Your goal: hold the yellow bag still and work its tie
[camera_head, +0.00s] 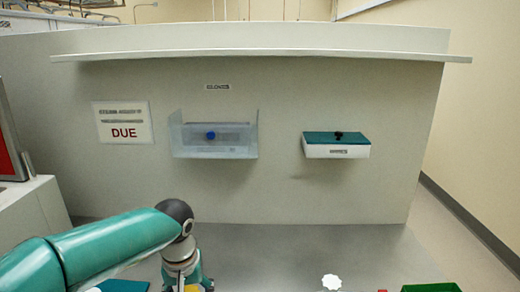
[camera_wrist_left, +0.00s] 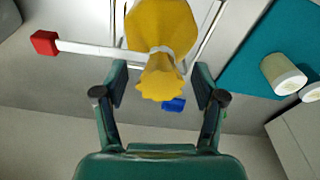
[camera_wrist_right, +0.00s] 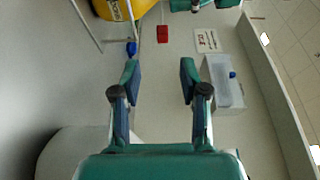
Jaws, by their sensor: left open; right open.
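The yellow bag (camera_wrist_left: 160,22) hangs or stands with its gathered, frilled neck between the fingers of my left gripper (camera_wrist_left: 160,85). The fingers are open, with a gap on each side. A pale tie (camera_wrist_left: 162,52) circles the neck, and a white strip runs left to a red tab (camera_wrist_left: 45,42). A blue tab (camera_wrist_left: 173,104) shows partly behind the frill. In the head view my left gripper (camera_head: 186,281) is at the bottom edge. In the right wrist view my right gripper (camera_wrist_right: 160,75) is open and empty, with the bag (camera_wrist_right: 125,8), blue tab (camera_wrist_right: 131,48) and red tab (camera_wrist_right: 162,34) beyond it.
A teal mat (camera_wrist_left: 245,65) with white containers (camera_wrist_left: 284,74) lies beside the bag. A clear glove holder (camera_head: 213,150), a teal-lidded box (camera_head: 336,150) and a DUE sign (camera_head: 123,122) are on the back panel. A green bin (camera_head: 430,287) is at bottom right.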

